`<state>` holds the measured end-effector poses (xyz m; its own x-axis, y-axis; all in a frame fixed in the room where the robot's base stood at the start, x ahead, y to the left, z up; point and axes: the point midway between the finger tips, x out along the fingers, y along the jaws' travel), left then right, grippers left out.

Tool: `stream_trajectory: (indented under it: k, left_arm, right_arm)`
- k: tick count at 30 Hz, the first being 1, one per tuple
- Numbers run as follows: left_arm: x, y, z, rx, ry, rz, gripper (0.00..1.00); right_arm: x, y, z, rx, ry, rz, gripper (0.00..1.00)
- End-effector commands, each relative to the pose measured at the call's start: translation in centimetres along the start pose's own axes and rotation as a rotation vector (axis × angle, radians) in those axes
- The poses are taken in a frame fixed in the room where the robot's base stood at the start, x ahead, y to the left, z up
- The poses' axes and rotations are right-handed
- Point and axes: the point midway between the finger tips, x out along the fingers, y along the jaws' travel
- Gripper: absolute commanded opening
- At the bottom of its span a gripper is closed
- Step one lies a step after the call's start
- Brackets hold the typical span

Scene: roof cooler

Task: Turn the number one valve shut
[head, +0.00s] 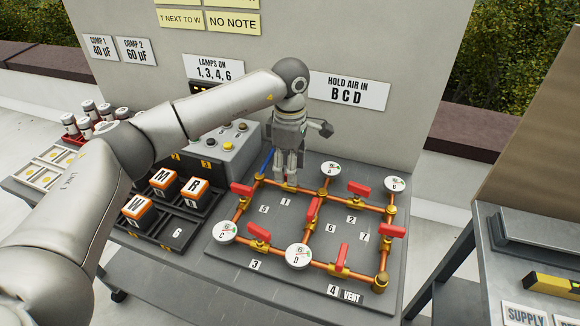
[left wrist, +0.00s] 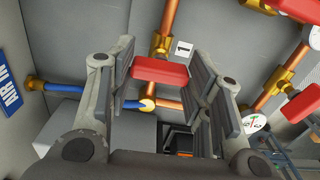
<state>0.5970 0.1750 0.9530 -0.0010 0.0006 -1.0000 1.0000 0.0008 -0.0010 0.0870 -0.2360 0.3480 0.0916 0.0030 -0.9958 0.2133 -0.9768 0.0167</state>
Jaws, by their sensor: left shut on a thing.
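In the left wrist view, the number one valve's red handle (left wrist: 160,72) lies between the two fingers of my left gripper (left wrist: 168,88), which is shut on it. The handle appears to lie across its copper pipe (left wrist: 171,14). The brass valve body (left wrist: 160,44) is beside the handle, and the label 1 (left wrist: 184,48) is close by. In the head view, my left gripper (head: 288,180) points down at the back of the pipe board (head: 215,258), just behind the label 1 (head: 286,201), and hides the valve. My right gripper is not in view.
Several other red-handled valves stand close by, including one at left (head: 242,189) and one in the middle (head: 311,210). Gauges A (head: 330,168), C (head: 223,232) and D (head: 297,256) are on the board. A grey lamp box (head: 215,150) stands left of the gripper.

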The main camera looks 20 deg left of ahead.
Motion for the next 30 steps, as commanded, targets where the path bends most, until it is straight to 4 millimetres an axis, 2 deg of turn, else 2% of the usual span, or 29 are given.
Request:
stream_trajectory:
  k: [7, 8, 12, 23, 26, 30]
  left_arm:
    - [-0.1, 0.1, 0.0, -0.002, -0.002, 0.003, 0.22]
    - [-0.1, 0.1, 0.0, -0.002, -0.002, 0.003, 0.50]
    - [-0.1, 0.1, 0.0, -0.002, -0.002, 0.002, 0.68]
    - [-0.3, 0.1, 0.0, -0.002, -0.001, 0.002, 0.68]
    - [-1.3, 0.1, 0.0, -0.002, -0.002, 0.004, 0.68]
    - [-4.0, 0.2, 0.0, -0.002, -0.002, 0.007, 0.68]
  right_arm:
    - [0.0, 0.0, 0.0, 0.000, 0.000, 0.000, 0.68]
    - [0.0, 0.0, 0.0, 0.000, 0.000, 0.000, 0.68]
    - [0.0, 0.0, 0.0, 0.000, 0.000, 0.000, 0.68]
    - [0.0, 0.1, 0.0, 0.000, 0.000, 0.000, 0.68]
    - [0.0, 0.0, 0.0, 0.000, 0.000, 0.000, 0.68]
    - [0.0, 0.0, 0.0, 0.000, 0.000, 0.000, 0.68]
